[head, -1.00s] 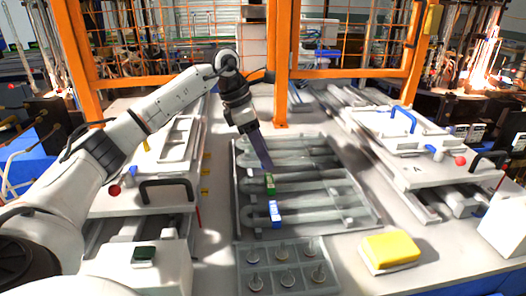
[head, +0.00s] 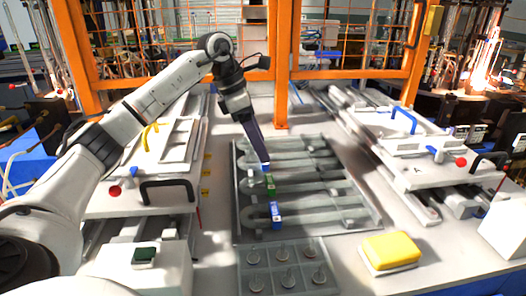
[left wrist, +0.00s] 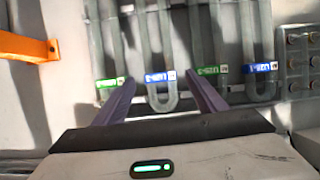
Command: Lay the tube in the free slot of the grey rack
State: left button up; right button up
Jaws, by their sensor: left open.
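The grey rack (head: 373,217) lies flat on the table and holds several grey U-shaped glass tubes side by side. My left gripper (head: 266,162) is over the rack's left end, pointing down. In the left wrist view its two fingers (left wrist: 161,99) are open, one on each side of a blue-labelled tube (left wrist: 162,104). That tube lies in line with its neighbours, between two green-labelled tubes; I cannot tell whether it is fully seated. In the head view its blue label (head: 267,169) shows just below the fingertips. No empty slot shows clearly. My right gripper is not in view.
A grey tray with several upright pegs (head: 283,254) adjoins the rack's near side. A yellow block (head: 391,250) lies to the right.

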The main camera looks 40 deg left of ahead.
pick_arm(q)
jog(key=v, duration=0.8)
jog(key=shift+r+p, duration=0.35)
jog(key=shift+s+a, duration=0.1)
